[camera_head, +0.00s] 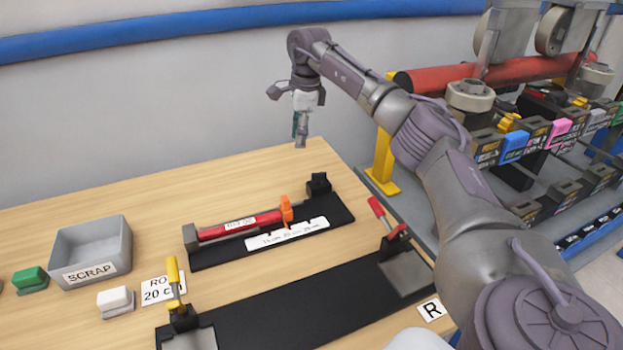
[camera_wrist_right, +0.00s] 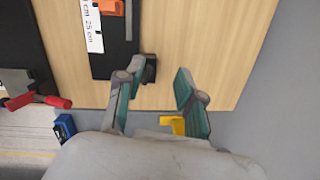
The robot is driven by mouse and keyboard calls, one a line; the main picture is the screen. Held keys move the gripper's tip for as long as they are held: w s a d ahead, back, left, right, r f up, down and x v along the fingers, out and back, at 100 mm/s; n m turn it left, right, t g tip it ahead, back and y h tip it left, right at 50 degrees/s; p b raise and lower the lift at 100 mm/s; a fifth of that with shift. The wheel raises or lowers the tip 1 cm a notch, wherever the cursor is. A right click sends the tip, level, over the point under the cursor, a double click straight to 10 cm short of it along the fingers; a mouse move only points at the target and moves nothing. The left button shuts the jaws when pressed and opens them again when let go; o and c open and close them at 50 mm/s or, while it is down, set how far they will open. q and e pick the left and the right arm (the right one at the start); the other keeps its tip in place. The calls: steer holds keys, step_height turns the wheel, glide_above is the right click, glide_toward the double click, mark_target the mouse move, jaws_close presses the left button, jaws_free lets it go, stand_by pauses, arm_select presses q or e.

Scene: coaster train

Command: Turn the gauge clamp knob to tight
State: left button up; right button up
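The gauge is a black base (camera_head: 345,212) with a red bar (camera_head: 240,226) and a white printed scale (camera_head: 288,234). An orange clamp piece (camera_head: 286,211) stands on it near the right end; its knob setting cannot be read. A black block (camera_head: 318,184) stands at the gauge's far right end. My right gripper (camera_head: 300,132) hangs above the table's back edge, beyond the gauge and apart from it. In the right wrist view my right gripper (camera_wrist_right: 160,68) is open and empty; the black block (camera_wrist_right: 150,70) appears between its fingers, the orange piece (camera_wrist_right: 110,7) at the top.
A grey SCRAP bin (camera_head: 92,250), a green block (camera_head: 30,279) and a white block (camera_head: 115,300) stand at left. A black fixture (camera_head: 300,318) in front carries a yellow-handled clamp (camera_head: 173,275) and a red-handled clamp (camera_head: 381,213). A machine (camera_head: 530,140) stands at right.

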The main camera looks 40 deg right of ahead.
steer(key=r+g+h, duration=0.1)
steer(key=r, duration=0.1)
glide_above(319, 173)
steer(key=shift+m, duration=0.3)
step_height(319, 173, down, 14)
steer(key=shift+r+p, duration=0.2)
steer(key=shift+p, duration=0.3)
jaws_close()
